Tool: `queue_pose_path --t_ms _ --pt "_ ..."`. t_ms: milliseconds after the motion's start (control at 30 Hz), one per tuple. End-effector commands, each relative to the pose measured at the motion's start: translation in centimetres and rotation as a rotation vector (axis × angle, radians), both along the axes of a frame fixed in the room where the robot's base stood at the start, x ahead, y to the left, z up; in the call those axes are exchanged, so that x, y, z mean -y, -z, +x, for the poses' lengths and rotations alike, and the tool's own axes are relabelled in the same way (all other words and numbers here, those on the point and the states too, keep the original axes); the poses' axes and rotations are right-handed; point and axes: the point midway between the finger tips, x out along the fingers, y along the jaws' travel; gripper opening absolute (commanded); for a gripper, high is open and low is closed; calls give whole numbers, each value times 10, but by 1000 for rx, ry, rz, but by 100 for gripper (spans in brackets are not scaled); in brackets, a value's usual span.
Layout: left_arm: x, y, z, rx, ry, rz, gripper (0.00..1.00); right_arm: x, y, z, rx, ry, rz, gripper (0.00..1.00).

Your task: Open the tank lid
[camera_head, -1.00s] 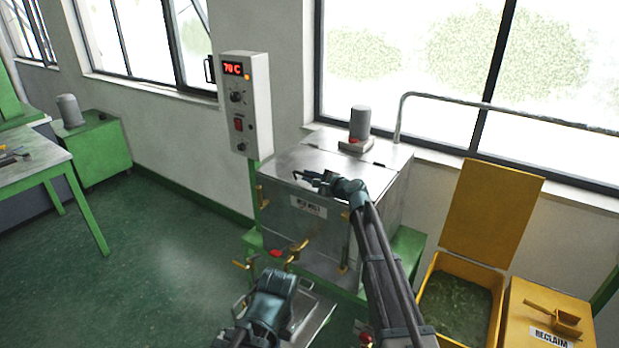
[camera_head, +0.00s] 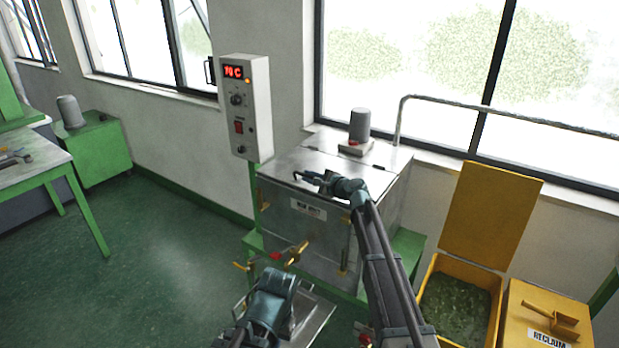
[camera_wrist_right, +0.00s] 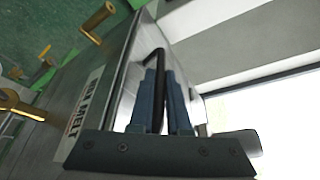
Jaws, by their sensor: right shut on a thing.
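The tank (camera_head: 308,222) is a steel box with a label on its front. Its metal lid (camera_head: 345,160) lies on top and looks closed. My right gripper (camera_head: 304,176) is at the lid's front edge, shut on the dark lid handle. In the right wrist view the handle (camera_wrist_right: 157,62) runs between the two blue fingers (camera_wrist_right: 163,95). My left arm's end (camera_head: 268,300) is low in front of the tank. Its fingers are too hidden to tell open from shut.
A grey cylinder (camera_head: 359,124) stands on the tank top at the back. A control box (camera_head: 246,107) stands left of the tank. A yellow bin (camera_head: 494,310) with a raised lid (camera_head: 492,212) is at the right, beside a yellow reclaim box with a scoop (camera_head: 550,318).

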Motion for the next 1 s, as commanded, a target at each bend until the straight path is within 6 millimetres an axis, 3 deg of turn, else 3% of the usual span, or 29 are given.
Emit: queue_pose_path --t_ms 33,500,700,1000 --pt "0 -15 0 0 0 0 0 1 -14 3 -14 0 10 0" --pt "0 -110 0 0 -1 -1 0 17 -92 26 -248 3 182 0" --pt "0 -139 0 0 -8 -2 0 26 -116 38 -339 4 249 0" --pt "0 -160 0 0 -12 -3 0 37 -136 52 -368 4 269 0"
